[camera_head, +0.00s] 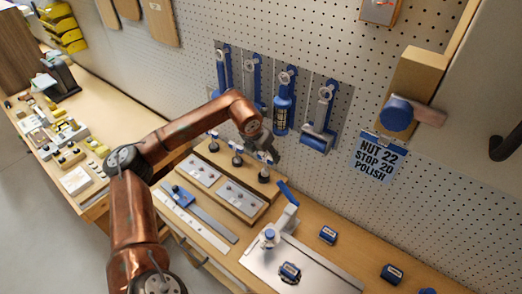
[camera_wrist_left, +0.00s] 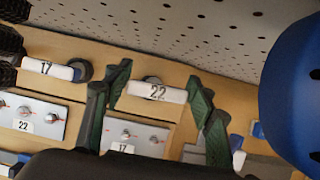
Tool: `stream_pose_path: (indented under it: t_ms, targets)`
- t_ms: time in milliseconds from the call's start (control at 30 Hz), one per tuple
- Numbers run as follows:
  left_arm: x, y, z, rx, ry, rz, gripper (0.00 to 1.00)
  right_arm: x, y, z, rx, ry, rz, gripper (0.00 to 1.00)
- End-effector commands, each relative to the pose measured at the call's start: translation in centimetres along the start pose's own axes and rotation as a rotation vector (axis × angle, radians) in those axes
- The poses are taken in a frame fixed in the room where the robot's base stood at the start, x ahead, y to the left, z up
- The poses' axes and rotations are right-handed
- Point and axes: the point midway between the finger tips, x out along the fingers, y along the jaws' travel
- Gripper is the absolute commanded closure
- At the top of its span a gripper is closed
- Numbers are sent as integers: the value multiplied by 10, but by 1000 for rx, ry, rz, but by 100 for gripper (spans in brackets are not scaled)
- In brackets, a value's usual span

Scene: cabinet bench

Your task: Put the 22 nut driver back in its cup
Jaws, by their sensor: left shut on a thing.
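A dark round base (camera_head: 264,176) shows below the gripper. I cannot tell whether the driver is seated in its cup or held just above it. The right gripper is not in view.
Plates with small parts (camera_head: 205,172) lie in front. Blue tools (camera_head: 284,105) hang on the pegboard close behind. A metal fixture (camera_head: 270,236) stands to the right. A sign (camera_head: 379,158) reads NUT 22, STOP 20, POLISH.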

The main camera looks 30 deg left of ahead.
Motion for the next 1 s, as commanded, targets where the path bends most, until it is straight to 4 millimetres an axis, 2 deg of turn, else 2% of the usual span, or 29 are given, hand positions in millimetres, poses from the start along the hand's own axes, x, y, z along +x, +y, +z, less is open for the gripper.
stream_pose_path:
  t_ms: [1000]
  targets:
    - [-4,5,-5,-6,-1,3,86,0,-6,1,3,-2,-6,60]
